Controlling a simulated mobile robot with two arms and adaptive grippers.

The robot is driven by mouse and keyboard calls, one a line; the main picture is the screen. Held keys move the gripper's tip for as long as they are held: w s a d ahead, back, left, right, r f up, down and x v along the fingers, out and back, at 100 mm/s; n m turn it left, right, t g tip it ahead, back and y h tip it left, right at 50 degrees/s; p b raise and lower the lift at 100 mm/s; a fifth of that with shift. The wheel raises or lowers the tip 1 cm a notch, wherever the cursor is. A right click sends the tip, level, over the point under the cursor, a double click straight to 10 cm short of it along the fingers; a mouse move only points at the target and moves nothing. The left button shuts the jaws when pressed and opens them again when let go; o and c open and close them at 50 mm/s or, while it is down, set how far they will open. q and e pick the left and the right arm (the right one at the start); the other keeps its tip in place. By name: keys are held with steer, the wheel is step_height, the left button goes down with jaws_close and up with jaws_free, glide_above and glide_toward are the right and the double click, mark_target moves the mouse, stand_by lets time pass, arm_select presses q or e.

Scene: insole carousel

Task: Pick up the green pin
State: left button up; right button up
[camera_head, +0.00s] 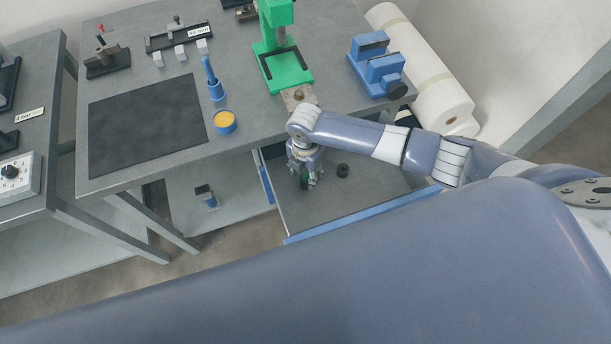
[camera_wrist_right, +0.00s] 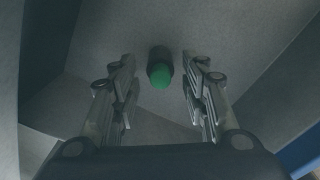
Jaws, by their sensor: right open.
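The green pin (camera_wrist_right: 160,76) stands in the right wrist view between the two fingers of my right gripper (camera_wrist_right: 158,98), with a gap on each side. It has a green top and a dark lower part. In the head view the pin (camera_head: 304,180) shows as a small green and dark shape at the fingers of my right gripper (camera_head: 306,182), inside the open drawer (camera_head: 330,215). My right gripper is open and points down into the drawer; its wrist partly hides the pin's surroundings. My left gripper is not seen.
A small dark round part (camera_head: 343,170) lies in the drawer to the right of the gripper. The drawer's blue front (camera_head: 360,213) and the workbench edge (camera_head: 225,146) bound the space. A green press (camera_head: 283,65) and a blue vise (camera_head: 377,68) stand on the bench above.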

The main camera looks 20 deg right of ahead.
mark_target(306, 174)
steer(key=c, duration=0.9)
jaws_close()
steer(key=shift+r, duration=0.2)
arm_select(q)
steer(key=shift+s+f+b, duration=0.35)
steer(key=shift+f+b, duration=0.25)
arm_select(e)
step_height(306, 174, up, 10)
steer(key=shift+f, duration=0.15)
